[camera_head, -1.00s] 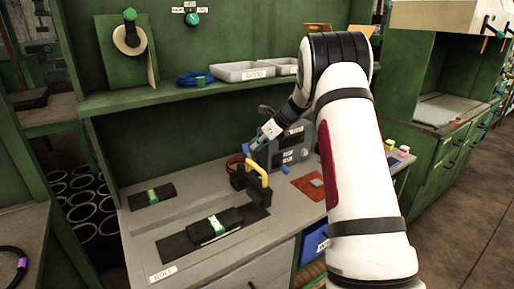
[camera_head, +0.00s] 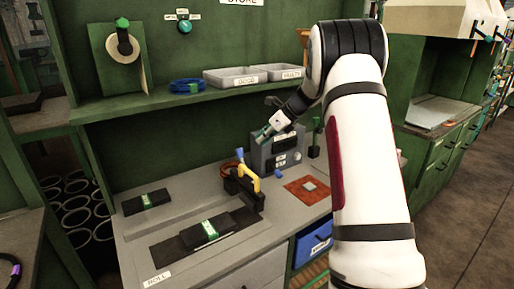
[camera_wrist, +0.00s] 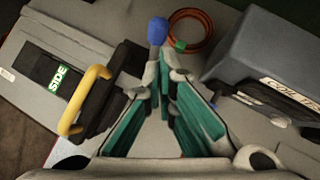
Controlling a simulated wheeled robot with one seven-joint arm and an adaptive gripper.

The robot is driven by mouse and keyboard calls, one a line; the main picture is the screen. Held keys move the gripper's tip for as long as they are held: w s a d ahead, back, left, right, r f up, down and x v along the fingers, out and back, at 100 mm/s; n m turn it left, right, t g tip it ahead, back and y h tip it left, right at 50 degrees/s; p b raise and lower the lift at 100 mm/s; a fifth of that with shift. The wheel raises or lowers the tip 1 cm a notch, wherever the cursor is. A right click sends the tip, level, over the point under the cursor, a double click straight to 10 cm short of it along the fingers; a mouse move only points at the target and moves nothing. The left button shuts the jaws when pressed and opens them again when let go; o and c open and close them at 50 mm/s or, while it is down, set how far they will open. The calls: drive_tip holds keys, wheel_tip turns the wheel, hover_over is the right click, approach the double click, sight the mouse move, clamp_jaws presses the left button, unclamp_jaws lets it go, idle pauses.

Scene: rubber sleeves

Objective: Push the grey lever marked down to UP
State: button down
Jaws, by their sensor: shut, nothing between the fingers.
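I cannot clearly pick out a grey lever or the words DOWN or UP. A grey box (camera_head: 287,148) with small white labels stands at the back of the bench; its side also shows in the wrist view (camera_wrist: 262,62). My gripper (camera_head: 261,134) is just in front of and left of this box, above the bench. In the wrist view my gripper (camera_wrist: 166,62) has its green-padded fingers meeting at the tips, with nothing between them. A blue knob (camera_wrist: 157,30) shows just beyond the fingertips; I cannot tell whether they touch it.
A black block with a yellow handle (camera_head: 249,181) stands left of my gripper, close to the fingers in the wrist view (camera_wrist: 88,98). An orange coil (camera_wrist: 192,32) lies behind. A shelf with grey trays (camera_head: 232,83) hangs above.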

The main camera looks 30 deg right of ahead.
drive_tip(key=r, duration=0.1)
drive_tip(key=s+d+r, duration=0.1)
drive_tip(key=r, duration=0.1)
drive_tip(key=d+r, duration=0.1)
drive_tip(key=r, duration=0.1)
drive_tip(key=shift+s+d+r, duration=0.1)
drive_tip(key=shift+s+d, duration=0.05)
drive_tip(key=shift+s, duration=0.2)
drive_tip(key=s+a+r+n+g, duration=0.1)
drive_tip(key=s+a+r+n, duration=0.2)
drive_tip(key=s+a+n, duration=0.3)
drive_tip(key=s+a+r+n+g+h, duration=0.1)
drive_tip(key=s+a+r+n, duration=0.25)
drive_tip(key=s+a, duration=0.45)
drive_tip(key=s+a+r+n+g, duration=0.1)
drive_tip(key=s+a+r+n, duration=0.2)
drive_tip(key=s+a+n, duration=0.4)
drive_tip(key=s+a+f+n+h, duration=0.1)
drive_tip(key=s+a+f+n, duration=0.2)
drive_tip(key=s+n, duration=0.4)
drive_tip(key=s+a+f+n+h, duration=0.2)
drive_tip(key=s+n, duration=0.4)
drive_tip(key=s, duration=0.7)
drive_tip(key=shift+s+a+f+n, duration=0.2)
drive_tip(key=shift+a+f+n, duration=0.25)
drive_tip(key=shift+a, duration=0.45)
